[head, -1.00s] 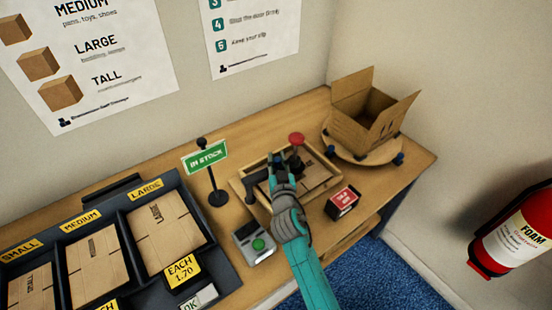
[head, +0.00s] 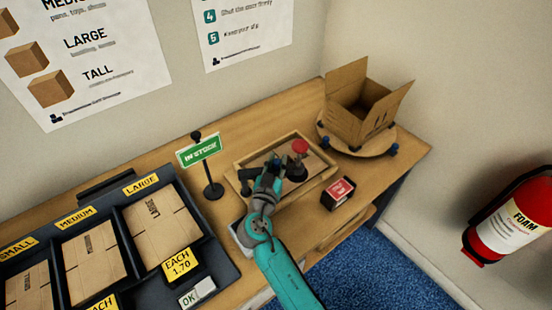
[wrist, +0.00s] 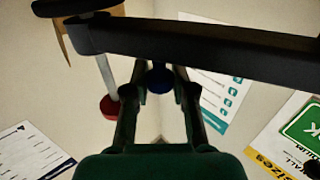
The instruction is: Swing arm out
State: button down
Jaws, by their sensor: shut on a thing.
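A black swing arm (wrist: 215,42) crosses the top of the wrist view. It carries a grey rod with a red knob (wrist: 110,107) at the left. A dark post (head: 246,187) is at the tray's left. My gripper (head: 272,160) is over the tray, left of the red knob. My gripper hides part of the arm in the head view.
An open carton (head: 362,105) stands on a round wooden turntable (head: 340,142) at the back right. A red-topped box (head: 339,193) sits right of the tray. A green sign (head: 199,150) and a carton rack (head: 225,268) are at left.

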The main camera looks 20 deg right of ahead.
aim_at(277, 162)
jog(key=shift+s+m+h, duration=0.2)
jog(key=shift+m+h, duration=0.1)
jog(key=shift+h, duration=0.1)
jog(key=c, duration=1)
grip_release()
notch_tip(277, 162, up, 10)
jog(key=shift+a, duration=0.1)
